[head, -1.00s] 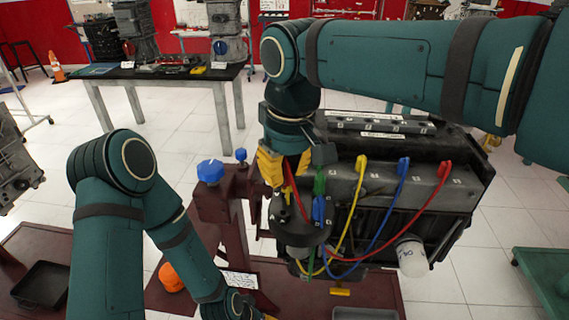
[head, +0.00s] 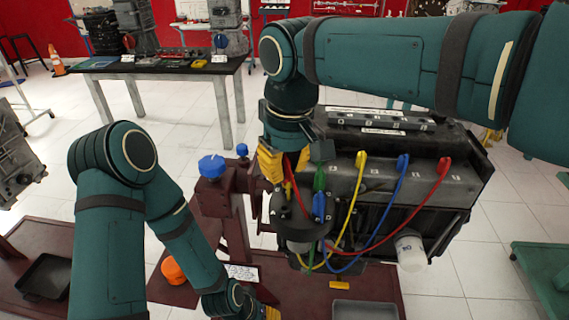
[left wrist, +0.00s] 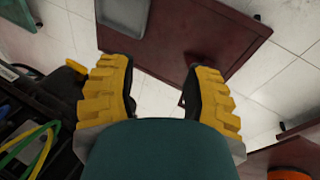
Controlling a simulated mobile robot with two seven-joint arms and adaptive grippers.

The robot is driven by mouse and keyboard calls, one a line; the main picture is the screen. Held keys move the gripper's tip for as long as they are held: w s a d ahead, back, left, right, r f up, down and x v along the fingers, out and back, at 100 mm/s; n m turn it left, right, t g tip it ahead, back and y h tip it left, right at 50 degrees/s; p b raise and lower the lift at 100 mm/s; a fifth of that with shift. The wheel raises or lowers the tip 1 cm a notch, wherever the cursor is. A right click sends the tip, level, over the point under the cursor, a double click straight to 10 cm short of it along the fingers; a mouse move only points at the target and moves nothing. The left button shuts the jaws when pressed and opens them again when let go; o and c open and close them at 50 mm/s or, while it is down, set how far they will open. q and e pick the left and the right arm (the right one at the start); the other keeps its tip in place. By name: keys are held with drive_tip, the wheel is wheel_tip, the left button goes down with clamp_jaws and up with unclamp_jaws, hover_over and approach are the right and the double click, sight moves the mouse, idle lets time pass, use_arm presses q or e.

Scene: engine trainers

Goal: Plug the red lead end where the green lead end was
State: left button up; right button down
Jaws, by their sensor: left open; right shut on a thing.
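My right gripper (head: 287,172) is shut on the red lead end at the left end of the black engine (head: 400,185). The red lead (head: 294,195) hangs below its fingers, over the round dark cap (head: 297,232). The held tip is hidden by the fingers. A green lead end (head: 319,180) and a blue lead end (head: 319,206) stand close to the right of the gripper. I cannot tell whether the green end is seated. My left gripper (head: 270,312) is low at the bottom edge; the left wrist view shows it open and empty (left wrist: 160,70).
Yellow (head: 360,162), blue (head: 402,162) and red (head: 444,166) lead ends sit along the engine top, with cables looping down in front. A blue knob (head: 211,166) tops the stand on the left. An orange object (head: 173,271) and a grey tray (head: 363,311) lie below.

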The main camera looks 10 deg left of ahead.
drive_tip(key=shift+f, duration=0.15)
drive_tip(key=shift+f+b, duration=1.7)
drive_tip(key=shift+f, duration=0.9)
drive_tip(key=shift+f, duration=0.9)
idle(0.6)
drive_tip(key=c, duration=0.9)
unclamp_jaws()
